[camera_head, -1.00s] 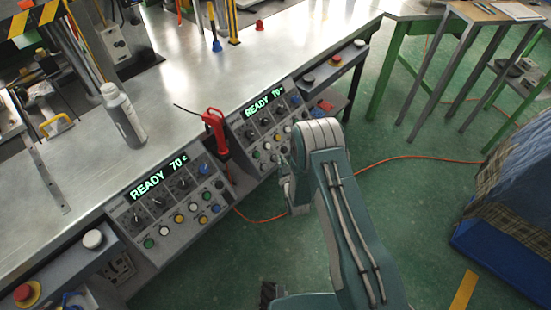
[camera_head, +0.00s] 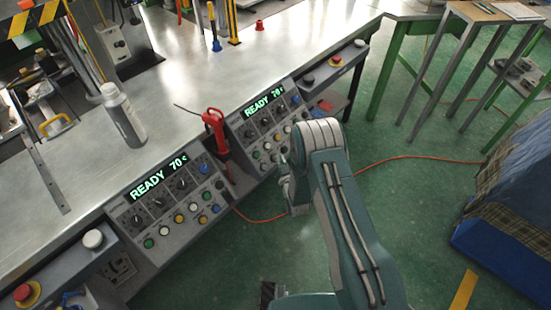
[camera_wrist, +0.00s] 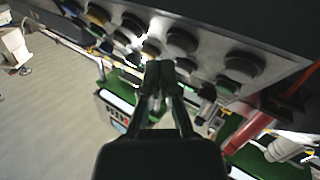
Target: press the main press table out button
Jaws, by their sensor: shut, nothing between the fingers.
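Two control panels slope along the bench front. The left panel (camera_head: 171,205) and the right panel (camera_head: 262,122) each show a green "READY 70" display above dark knobs and small coloured buttons. I cannot read which button is the table out button. My gripper (camera_wrist: 159,75) is shut and empty, with its fingertips at the lower row of buttons in the wrist view. A lit yellowish button (camera_wrist: 151,49) lies just beyond the tips, among dark knobs (camera_wrist: 183,41). I cannot tell whether the tips touch a button. In the head view my arm partly hides my gripper beside the right panel.
A red-handled tool (camera_head: 214,130) stands between the panels. A grey bottle (camera_head: 123,115) stands on the metal bench (camera_head: 190,65). Red stop buttons (camera_head: 24,293) sit at the bench ends. An orange cable (camera_head: 405,157) crosses the open green floor.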

